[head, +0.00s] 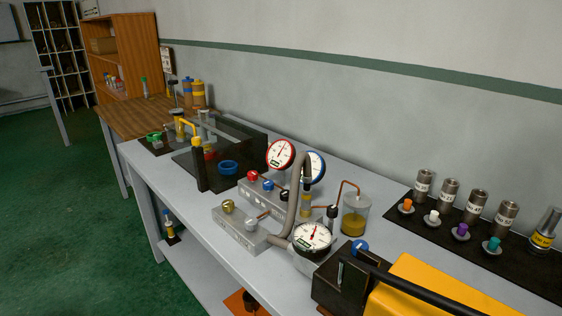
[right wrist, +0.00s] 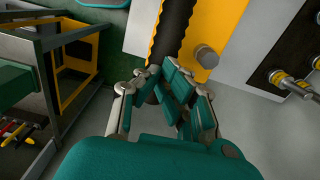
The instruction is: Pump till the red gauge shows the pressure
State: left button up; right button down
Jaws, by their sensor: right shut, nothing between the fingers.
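The red-rimmed gauge (head: 281,155) stands upright on the grey valve block in the head view. Its dial faces me; the exact reading is too small to tell. The yellow pump (head: 436,287) is at the lower right, with a long black lever (head: 405,280) sloping across it. My right gripper (right wrist: 160,76) has teal fingers and is shut and empty. In the right wrist view it is close to a dark bar (right wrist: 177,25) beside the yellow pump body (right wrist: 215,28); contact cannot be told. My left gripper is not in view.
A blue-rimmed gauge (head: 318,166) and a white-faced gauge (head: 312,237) stand near the red one. Red, blue and black knobs top the valve block. A glass jar (head: 355,215) holds yellow fluid. Metal cylinders (head: 449,193) stand on a black mat at the right.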

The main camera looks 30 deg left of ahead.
notch_tip(320, 180, up, 8)
jog(key=a+p, duration=0.2)
jog(key=p, duration=0.3)
jog(key=shift+w+f+p, duration=0.25)
jog(key=shift+p, duration=0.05)
jog(key=shift+f, duration=0.25)
